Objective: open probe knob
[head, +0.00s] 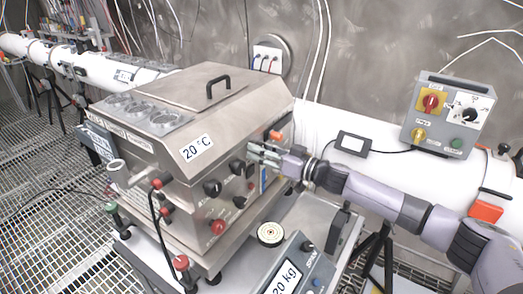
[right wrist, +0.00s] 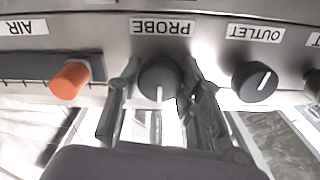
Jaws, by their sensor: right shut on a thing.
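In the right wrist view the dark round probe knob (right wrist: 159,80) sits on the steel panel by an upside-down PROBE label (right wrist: 162,27). A white line on its face runs toward the bottom of the picture. My right gripper (right wrist: 158,88) has one finger on each side of the knob and is shut on it. In the head view my right gripper (head: 257,154) reaches from the right to the front panel of the steel box marked 20 °C (head: 215,125). Its fingers largely hide the probe knob there. My left gripper is not in view.
In the right wrist view an orange knob (right wrist: 70,80) by the AIR label is left of the fingers, and the black OUTLET knob (right wrist: 254,81) is close on the right. A scale display (head: 287,277) stands below the arm. A grey control box (head: 447,115) is at right.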

